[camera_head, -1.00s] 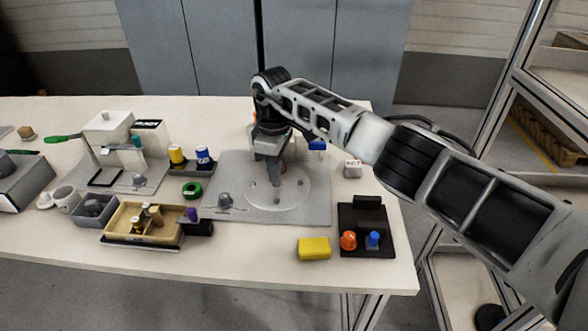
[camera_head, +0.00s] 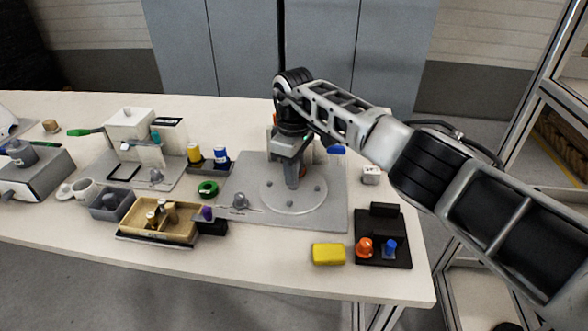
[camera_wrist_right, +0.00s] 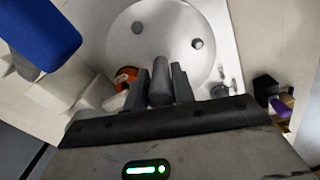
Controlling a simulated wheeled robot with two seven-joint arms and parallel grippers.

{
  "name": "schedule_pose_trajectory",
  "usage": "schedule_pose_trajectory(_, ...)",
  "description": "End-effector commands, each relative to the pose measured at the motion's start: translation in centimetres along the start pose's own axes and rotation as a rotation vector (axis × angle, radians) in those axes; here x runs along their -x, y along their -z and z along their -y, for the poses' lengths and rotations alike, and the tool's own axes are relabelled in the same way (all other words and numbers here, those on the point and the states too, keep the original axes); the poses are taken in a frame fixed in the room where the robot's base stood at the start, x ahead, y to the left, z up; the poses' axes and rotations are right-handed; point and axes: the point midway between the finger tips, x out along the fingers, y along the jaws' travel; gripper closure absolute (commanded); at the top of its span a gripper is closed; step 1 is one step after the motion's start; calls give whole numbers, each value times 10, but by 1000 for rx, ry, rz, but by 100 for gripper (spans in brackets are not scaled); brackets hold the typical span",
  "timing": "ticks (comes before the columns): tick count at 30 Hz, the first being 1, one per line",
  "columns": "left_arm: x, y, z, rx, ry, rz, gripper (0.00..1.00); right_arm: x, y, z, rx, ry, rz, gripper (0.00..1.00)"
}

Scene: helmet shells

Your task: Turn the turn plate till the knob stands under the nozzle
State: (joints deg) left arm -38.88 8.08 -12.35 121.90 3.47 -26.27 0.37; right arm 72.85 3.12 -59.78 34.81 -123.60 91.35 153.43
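The turn plate (camera_head: 283,206) is a pale round disc on a grey base board (camera_head: 335,215) in the middle of the table, with small dark studs on its face. Its face also shows in the right wrist view (camera_wrist_right: 165,30). My right gripper (camera_head: 291,183) points down over the plate. In the right wrist view, the fingers of my right gripper (camera_wrist_right: 160,88) stand close against both sides of a dark grey upright knob (camera_wrist_right: 160,75) and look shut on it. I cannot make out the nozzle; my gripper and wrist hide the area behind the plate. My left gripper is out of view.
A yellow block (camera_head: 328,254) and a black stand (camera_head: 383,262) with orange and blue knobs lie front right. A tan tray (camera_head: 160,232), a green ring (camera_head: 208,188) and yellow and blue pots are left. A small white block (camera_head: 371,175) stands right of the board.

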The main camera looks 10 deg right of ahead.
Motion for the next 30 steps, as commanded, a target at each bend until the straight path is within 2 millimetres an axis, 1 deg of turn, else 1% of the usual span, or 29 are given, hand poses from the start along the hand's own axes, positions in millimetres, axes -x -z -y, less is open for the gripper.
schedule_pose_trajectory(1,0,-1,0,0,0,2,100,1,0,-1,-1,-2,-1,60)
schedule_pose_trajectory(2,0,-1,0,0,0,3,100,1,0,-1,-1,-1,-1,57)
schedule_pose_trajectory(10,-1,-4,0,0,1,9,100,1,0,0,1,1,-1,57)
schedule_pose_trajectory(14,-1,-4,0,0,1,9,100,10,0,0,2,0,-2,57)
schedule_pose_trajectory(17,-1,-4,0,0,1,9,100,27,0,-1,3,-3,-3,57)
schedule_pose_trajectory(27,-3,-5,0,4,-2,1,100,108,0,-1,1,-3,-4,57)
schedule_pose_trajectory(30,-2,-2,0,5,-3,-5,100,128,0,-1,0,-3,-2,57)
